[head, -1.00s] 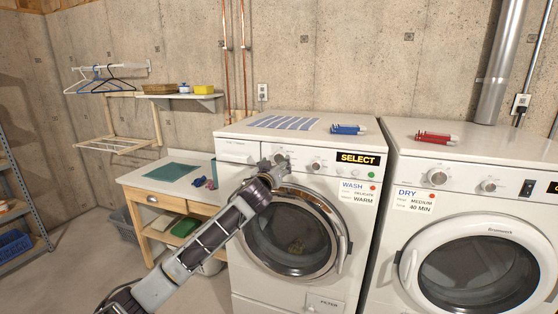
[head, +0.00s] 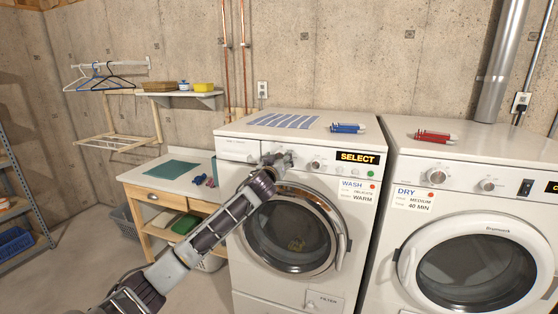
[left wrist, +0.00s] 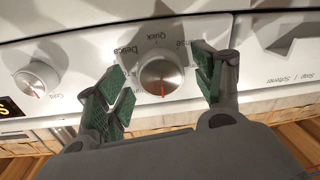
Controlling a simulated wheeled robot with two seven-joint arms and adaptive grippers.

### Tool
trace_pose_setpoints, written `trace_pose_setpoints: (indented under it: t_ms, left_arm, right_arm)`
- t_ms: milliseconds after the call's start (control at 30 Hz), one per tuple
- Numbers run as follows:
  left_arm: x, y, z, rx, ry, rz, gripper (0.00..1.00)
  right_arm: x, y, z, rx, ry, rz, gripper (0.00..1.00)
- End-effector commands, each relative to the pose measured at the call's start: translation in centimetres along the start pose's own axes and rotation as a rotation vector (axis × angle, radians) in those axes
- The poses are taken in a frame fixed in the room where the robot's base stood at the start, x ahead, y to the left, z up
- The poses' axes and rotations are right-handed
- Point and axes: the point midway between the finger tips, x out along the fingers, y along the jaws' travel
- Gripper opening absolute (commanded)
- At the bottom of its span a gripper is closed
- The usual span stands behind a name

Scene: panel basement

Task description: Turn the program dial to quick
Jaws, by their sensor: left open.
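The program dial (left wrist: 161,76) is a round silver knob on the washer's white front panel, with a red pointer mark aimed at the bottom of the left wrist view. The "Quick" label (left wrist: 159,36) is at the opposite side of the dial, with "Delica…" to its left and "…nse" to its right. My left gripper (left wrist: 157,86) is open, its green-padded fingers on both sides of the dial with gaps showing. In the head view my left gripper (head: 272,163) is at the panel of the washer (head: 256,285) and partly hides the dial. My right gripper does not show.
A second knob (left wrist: 37,79) sits beside the dial. The washer display (head: 357,158) reads "SELECT", and its card (head: 357,190) lists delicate and warm. The dryer (head: 405,250) stands right of the washer, a wooden table (head: 150,182) left. Blue clips (head: 347,128) lie on the washer.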

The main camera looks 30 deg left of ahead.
Motion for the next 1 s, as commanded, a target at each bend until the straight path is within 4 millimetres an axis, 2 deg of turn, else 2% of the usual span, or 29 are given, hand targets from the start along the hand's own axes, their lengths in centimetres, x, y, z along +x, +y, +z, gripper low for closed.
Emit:
trace_pose_setpoints:
  t_ms: [33,367,733,1000]
  left_arm:
    - [-0.01,0.01,0.01,0.0,0.0,0.0,0.64]
    - [-0.02,0.01,0.0,0.0,0.0,0.0,0.22]
    - [-0.02,0.01,0.02,0.037,0.003,0.001,0.22]
    - [-0.02,-0.02,0.06,0.158,0.012,0.002,0.22]
  right_arm:
    - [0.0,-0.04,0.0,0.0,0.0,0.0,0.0]
    - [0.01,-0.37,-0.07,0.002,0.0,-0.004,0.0]
    - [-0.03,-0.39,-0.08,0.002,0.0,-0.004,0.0]
    - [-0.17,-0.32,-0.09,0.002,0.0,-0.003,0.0]
